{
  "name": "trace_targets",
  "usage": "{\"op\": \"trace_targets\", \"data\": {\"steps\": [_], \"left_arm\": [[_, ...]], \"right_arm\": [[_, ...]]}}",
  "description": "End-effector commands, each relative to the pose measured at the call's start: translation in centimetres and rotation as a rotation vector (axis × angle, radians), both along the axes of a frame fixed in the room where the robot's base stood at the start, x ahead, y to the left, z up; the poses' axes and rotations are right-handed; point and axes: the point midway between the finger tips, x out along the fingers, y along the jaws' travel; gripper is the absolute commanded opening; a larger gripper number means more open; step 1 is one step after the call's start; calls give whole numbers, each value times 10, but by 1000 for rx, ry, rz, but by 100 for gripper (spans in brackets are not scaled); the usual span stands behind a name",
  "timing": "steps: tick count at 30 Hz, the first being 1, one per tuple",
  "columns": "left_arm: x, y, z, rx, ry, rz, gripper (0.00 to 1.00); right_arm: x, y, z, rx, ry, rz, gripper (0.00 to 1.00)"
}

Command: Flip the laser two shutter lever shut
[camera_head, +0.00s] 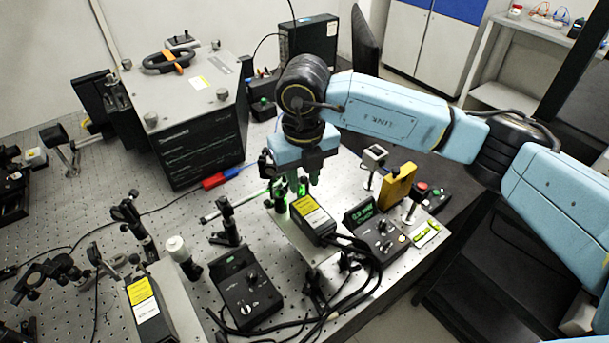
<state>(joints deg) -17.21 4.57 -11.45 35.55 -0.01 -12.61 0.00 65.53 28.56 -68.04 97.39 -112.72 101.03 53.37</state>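Two dark laser boxes with yellow and white labels stand on the bench: one (314,218) right of centre on a metal plate, the other (150,308) at the front left. I cannot read which is laser two. My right gripper (303,186) reaches down from the light blue arm just behind the front end of the right-of-centre laser, beside small green-lit parts (280,199). Its fingers point down, but their opening is unclear. The shutter lever cannot be made out; the gripper and small parts crowd that spot. My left gripper is out of view.
A controller with a green display (378,231) stands right of that laser, and another controller (246,292) stands to its left. Black cables (350,290) loop in front. A yellow block (397,186) and a large instrument box (190,115) stand farther back. Optic posts crowd the left.

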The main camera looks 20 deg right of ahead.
Motion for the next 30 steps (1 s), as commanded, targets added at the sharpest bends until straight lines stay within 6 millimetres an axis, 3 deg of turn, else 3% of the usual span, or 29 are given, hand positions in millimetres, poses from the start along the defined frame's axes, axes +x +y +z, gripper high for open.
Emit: {"op": "trace_targets", "data": {"steps": [13, 30], "left_arm": [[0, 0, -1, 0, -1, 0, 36], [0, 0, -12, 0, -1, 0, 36]], "right_arm": [[0, 0, 9, 1, -2, 0, 36], [-4, 1, 119, 0, -3, 0, 36]]}}
